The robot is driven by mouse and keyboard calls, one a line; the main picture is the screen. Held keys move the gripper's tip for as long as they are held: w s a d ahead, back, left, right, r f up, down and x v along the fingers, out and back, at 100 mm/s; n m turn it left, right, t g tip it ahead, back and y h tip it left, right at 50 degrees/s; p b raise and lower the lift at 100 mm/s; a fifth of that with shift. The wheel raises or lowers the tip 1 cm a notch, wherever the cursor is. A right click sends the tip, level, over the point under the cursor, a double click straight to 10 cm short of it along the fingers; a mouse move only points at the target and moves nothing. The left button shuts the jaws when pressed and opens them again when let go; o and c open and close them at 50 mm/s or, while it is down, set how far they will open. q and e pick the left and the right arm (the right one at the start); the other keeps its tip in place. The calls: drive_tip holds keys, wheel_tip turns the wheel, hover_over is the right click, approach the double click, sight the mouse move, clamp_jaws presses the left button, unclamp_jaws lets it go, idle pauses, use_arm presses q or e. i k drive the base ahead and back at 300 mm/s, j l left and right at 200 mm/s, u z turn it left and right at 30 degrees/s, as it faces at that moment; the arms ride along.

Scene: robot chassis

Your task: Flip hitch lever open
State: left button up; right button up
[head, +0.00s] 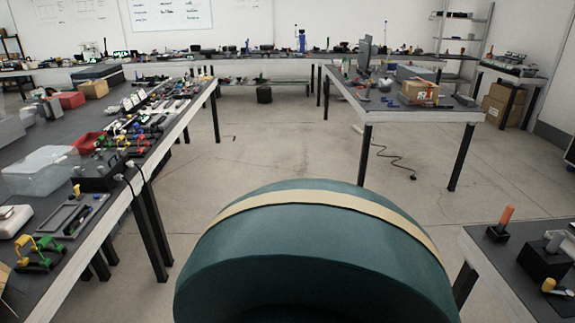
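I cannot tell for certain which thing is the hitch lever. On the table at the lower right, an upright orange handle (506,217) stands on a small black base, leaning slightly. Beside it is a black block (547,257) with a grey cylindrical piece on top. A small yellow-capped piece (549,285) lies in front of that block. On the left table, a yellow handle (76,190) stands up near a grey tray-like plate. Neither of my grippers is in view, and nothing is being touched in what I see.
The long left table (110,215) carries a clear plastic box (42,170), red bins and many small tools. The right table (475,240) is cut off by the frame edge. A further table (385,110) holds a cardboard box (420,90). The concrete floor between tables is mostly clear, with a cable (392,160).

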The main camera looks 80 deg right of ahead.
sight(549, 284)
drive_tip(key=z, duration=4.4)
drive_tip(key=i+j+z, duration=0.25)
drive_tip(key=i, duration=0.2)
drive_tip(key=i+j+z, duration=0.25)
drive_tip(key=i, duration=0.2)
drive_tip(key=i+l, duration=0.05)
drive_tip(key=l, duration=0.05)
